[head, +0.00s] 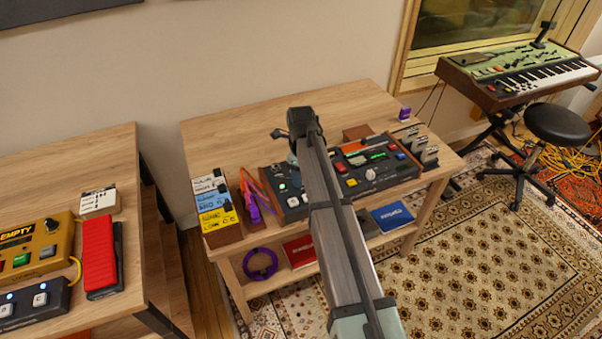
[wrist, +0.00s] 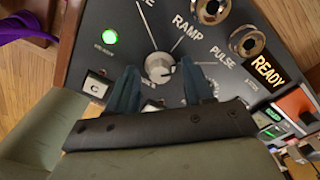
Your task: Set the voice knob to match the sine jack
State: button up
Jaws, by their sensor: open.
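The voice knob (wrist: 157,63) is a small round silver-grey knob on the dark panel (wrist: 105,20) in the wrist view. White lines fan out from it towards the labels RAMP and PULSE and two metal jacks, the ramp jack (wrist: 213,10) and the pulse jack (wrist: 247,41). Another line runs up and out of the picture; no sine label is readable. I cannot tell the knob's pointer direction surely. My gripper (wrist: 161,73) is open, its two blue-grey fingers on either side of the knob, with visible gaps. In the head view my arm hides the gripper and knob.
Clear tabletop lies behind.

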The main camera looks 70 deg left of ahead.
grip_shut()
dwell(0.5)
